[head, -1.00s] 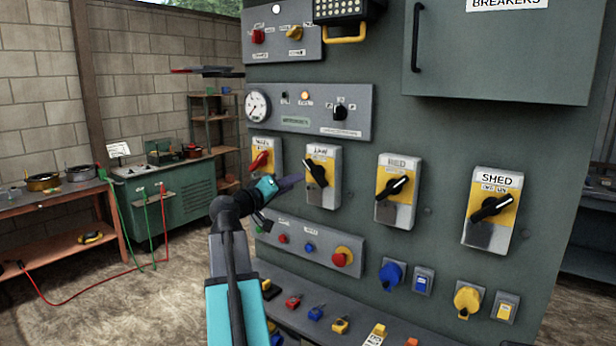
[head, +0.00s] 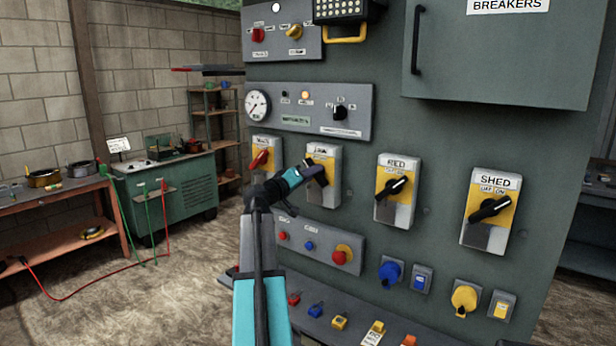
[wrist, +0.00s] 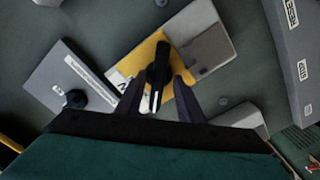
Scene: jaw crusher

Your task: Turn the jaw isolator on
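The jaw isolator (head: 322,199) is a pale box with a yellow plate and a black rotary handle, second from the left in the isolator row in the head view. My gripper (head: 312,172) is at its handle and hides part of it. In the wrist view, the black handle (wrist: 158,62) with a white stripe stands out from the yellow plate. The two dark fingers of my gripper (wrist: 158,98) are apart, one on each side of the handle. A small gap seems to show on both sides. Whether the handle points to on or off cannot be read.
A red-handled isolator (head: 261,158) is close on the left. The RED isolator (head: 397,190) and SHED isolator (head: 490,209) are on the right. Above is a gauge panel (head: 290,122); below is a push-button panel (head: 320,252). The floor on the left is open.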

